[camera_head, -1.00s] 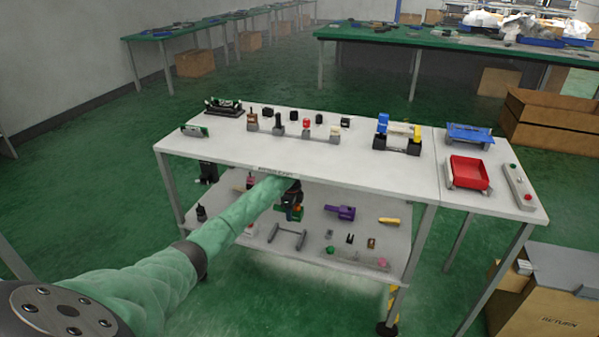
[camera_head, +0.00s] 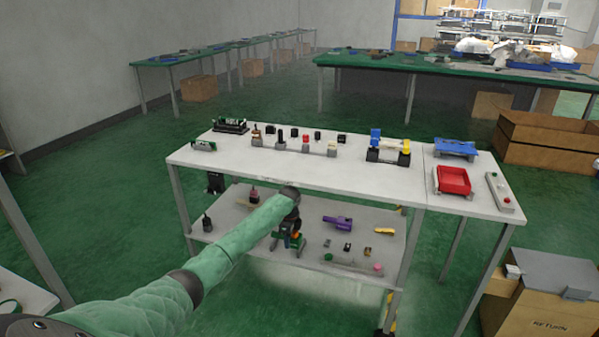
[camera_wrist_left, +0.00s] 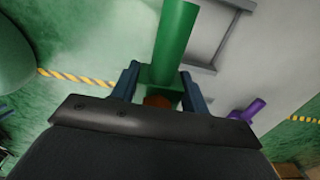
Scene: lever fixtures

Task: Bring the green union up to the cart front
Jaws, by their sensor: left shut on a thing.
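The green union (camera_wrist_left: 174,40) is a green pipe piece with a square block and an orange-brown part at its base. In the wrist view my left gripper (camera_wrist_left: 160,92) has its two blue fingers closed on either side of the block. In the head view the gripper (camera_head: 291,238) hangs over the cart's lower shelf, nearer its front edge. A bit of the union's green shows beside the fingers there, and the rest is hidden. I cannot tell whether the union touches the shelf. My right gripper is not in view.
The white cart top (camera_head: 300,174) overhangs the lower shelf (camera_head: 345,217). A purple fitting (camera_head: 338,222), a yellow piece (camera_head: 384,231) and small parts sit right of the gripper. A grey frame (camera_wrist_left: 218,35) lies close to the union. A dark bottle (camera_head: 207,223) stands at the shelf's left.

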